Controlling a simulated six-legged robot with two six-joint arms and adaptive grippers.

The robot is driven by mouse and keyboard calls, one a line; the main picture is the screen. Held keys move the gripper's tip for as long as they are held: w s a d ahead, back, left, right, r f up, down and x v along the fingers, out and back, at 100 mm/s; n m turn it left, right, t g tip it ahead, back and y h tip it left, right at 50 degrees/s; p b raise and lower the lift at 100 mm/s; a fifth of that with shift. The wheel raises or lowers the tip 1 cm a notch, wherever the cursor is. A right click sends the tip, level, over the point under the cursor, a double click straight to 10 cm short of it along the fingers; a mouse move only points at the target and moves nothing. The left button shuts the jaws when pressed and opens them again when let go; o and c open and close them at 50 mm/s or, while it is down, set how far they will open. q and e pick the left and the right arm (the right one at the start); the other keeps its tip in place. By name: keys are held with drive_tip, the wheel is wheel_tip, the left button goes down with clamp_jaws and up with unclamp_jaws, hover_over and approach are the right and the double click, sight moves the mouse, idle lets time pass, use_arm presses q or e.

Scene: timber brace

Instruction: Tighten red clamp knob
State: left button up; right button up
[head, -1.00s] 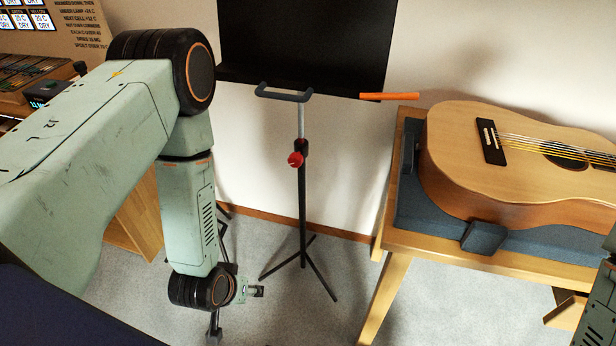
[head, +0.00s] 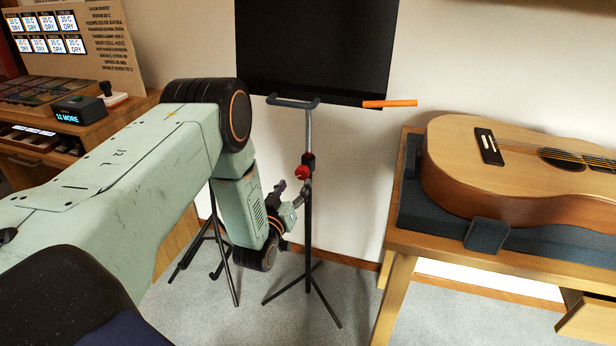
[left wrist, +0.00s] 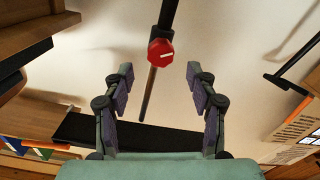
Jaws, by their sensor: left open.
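The red clamp knob (head: 302,172) sits on the dark clamp of the music stand's upright post (head: 308,215). In the left wrist view the knob (left wrist: 161,52) is a red disc with a pale line across its face. It lies between the fingers in the picture, beyond their tips. My left gripper (head: 291,191) is just left of and slightly below the knob in the head view. In the left wrist view the gripper (left wrist: 159,78) has its fingers wide apart with nothing between them. My right gripper does not show.
The black stand desk (head: 310,50) is above the knob, with an orange stick (head: 389,103) at its right edge. A guitar (head: 520,165) lies on a wooden table (head: 405,240) to the right. Another dark tripod (head: 212,250) stands behind my left arm. Wall shows between stand and table.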

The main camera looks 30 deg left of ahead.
sight(301, 176)
use_arm(q)
drive_tip(key=b+x, duration=0.2)
drive_tip(key=x, duration=0.5)
drive_tip(key=shift+w+a+f, duration=0.15)
drive_tip(key=shift+f, duration=0.05)
drive_tip(key=shift+r, duration=0.2)
drive_tip(key=shift+f, duration=0.1)
drive_tip(key=shift+c, duration=1.2)
drive_tip(key=c, duration=0.9)
